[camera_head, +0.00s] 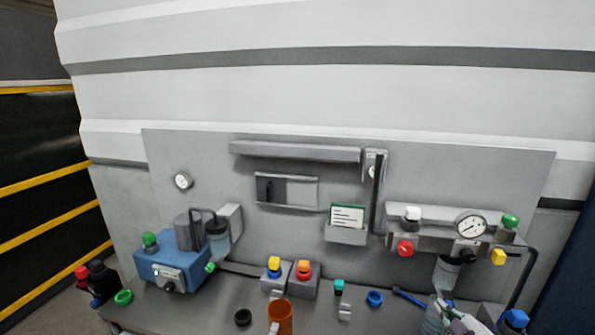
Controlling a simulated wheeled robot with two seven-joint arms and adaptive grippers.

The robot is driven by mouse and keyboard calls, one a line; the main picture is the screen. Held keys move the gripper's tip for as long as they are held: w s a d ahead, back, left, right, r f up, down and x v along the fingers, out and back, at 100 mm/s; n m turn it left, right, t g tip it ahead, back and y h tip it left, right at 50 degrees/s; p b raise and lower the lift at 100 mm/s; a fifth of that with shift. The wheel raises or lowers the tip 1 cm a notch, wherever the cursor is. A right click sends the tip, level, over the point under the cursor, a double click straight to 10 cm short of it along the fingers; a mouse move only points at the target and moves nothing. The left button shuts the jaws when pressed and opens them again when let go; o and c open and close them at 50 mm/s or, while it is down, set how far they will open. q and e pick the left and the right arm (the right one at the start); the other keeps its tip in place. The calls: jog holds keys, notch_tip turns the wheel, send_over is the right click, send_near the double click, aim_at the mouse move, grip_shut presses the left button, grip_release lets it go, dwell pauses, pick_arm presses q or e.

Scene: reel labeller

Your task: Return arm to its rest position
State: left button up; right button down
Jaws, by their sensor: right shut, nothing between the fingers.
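My right gripper (447,307) is at the bottom right of the head view, low over the front of the bench. Its fingers are shut with nothing seen between them. It is close beside a grey cylindrical part (431,320) below the panel's gauge block; I cannot tell whether they touch. The rest of my right arm is mostly cut off by the bottom edge. My left gripper is not in view.
A gauge block (440,242) with coloured knobs is on the grey back panel above my right gripper. A blue unit (168,262) stands on the bench at left.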

jog(key=s+a+f+m+g+h, duration=0.2)
jog(key=s+a+f+m+g, duration=0.35)
jog(key=s+f, duration=0.4)
jog(key=s+a+f+m+g+y, duration=0.25)
jog(key=s+a+g, duration=0.25)
jog(key=s+a, duration=0.75)
notch_tip(320, 180, down, 34)
jog(key=s+g+b, duration=0.2)
jog(key=s+d+f+b, duration=0.1)
jog(key=s+d+f, duration=0.1)
jog(key=s+f, duration=0.9)
jog(key=s+d+f+b, duration=0.1)
jog(key=s+d+f, duration=0.1)
jog(key=s+f, duration=0.9)
jog(key=shift+s+g, duration=0.25)
jog(key=shift+g, duration=0.2)
jog(key=shift+s+y, duration=0.15)
jog(key=shift+y, duration=0.1)
dwell(0.7)
